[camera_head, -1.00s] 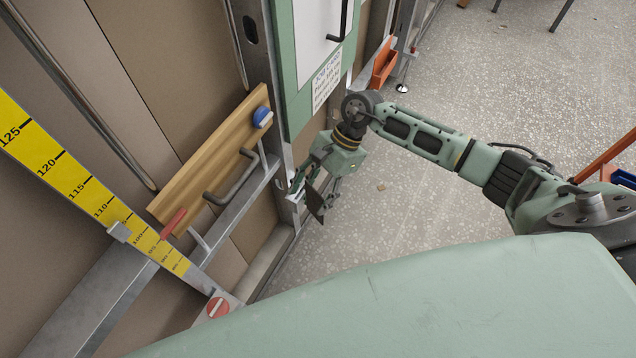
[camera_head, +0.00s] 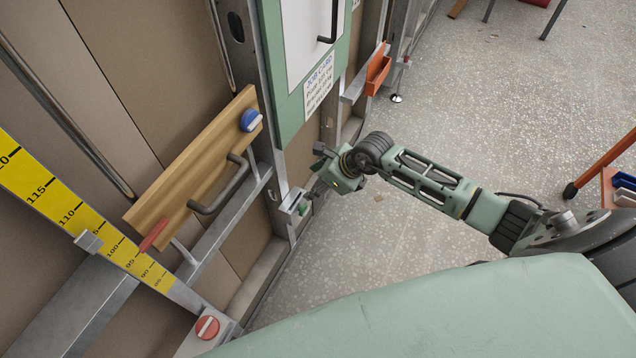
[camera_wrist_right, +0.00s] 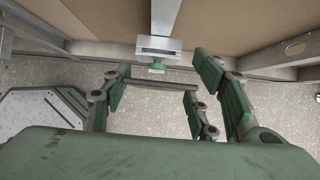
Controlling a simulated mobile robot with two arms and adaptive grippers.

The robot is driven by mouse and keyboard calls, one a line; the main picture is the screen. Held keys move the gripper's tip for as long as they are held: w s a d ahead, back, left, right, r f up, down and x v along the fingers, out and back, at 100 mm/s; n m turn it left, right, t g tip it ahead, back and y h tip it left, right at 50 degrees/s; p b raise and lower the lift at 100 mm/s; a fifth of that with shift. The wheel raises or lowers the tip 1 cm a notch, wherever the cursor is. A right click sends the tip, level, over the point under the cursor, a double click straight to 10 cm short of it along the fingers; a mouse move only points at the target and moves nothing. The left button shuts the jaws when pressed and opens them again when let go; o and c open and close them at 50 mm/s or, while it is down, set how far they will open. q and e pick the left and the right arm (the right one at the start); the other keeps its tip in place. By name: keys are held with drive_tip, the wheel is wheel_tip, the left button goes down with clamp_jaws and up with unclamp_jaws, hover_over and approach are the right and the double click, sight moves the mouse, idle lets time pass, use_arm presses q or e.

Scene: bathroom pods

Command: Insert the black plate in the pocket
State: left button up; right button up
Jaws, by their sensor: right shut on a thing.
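My right gripper (camera_head: 342,178) is just right of the pocket in the head view, its fingers mostly hidden behind its body. In the right wrist view the gripper (camera_wrist_right: 162,90) is shut on the black plate (camera_wrist_right: 160,84), which shows nearly edge-on as a thin dark bar between the fingers. The plate is hidden in the head view. The pocket (camera_head: 289,201) is a small grey metal holder low on the wall frame, with a green piece at it. In the right wrist view the pocket (camera_wrist_right: 158,46) is ahead of the plate, apart from it in the picture. My left gripper is not in view.
A wooden board (camera_head: 195,160) with a dark handle and blue knob is on the wall, left of the pocket. A yellow scale (camera_head: 75,215) runs along the left. An orange tray (camera_head: 377,72) hangs farther back. The speckled floor right of the frame is largely clear.

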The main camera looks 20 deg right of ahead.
drive_tip(key=shift+w+r, duration=0.1)
drive_tip(key=shift+w+a+b, duration=1)
drive_tip(key=shift+w+a, duration=0.3)
drive_tip(key=shift+w, duration=0.3)
drive_tip(key=shift+w+a+b, duration=0.95)
drive_tip(key=shift+w+a, duration=0.3)
drive_tip(key=shift+w, duration=0.3)
drive_tip(key=shift+f+b, duration=0.35)
drive_tip(key=shift+f, duration=0.2)
drive_tip(key=shift+s+f, duration=0.1)
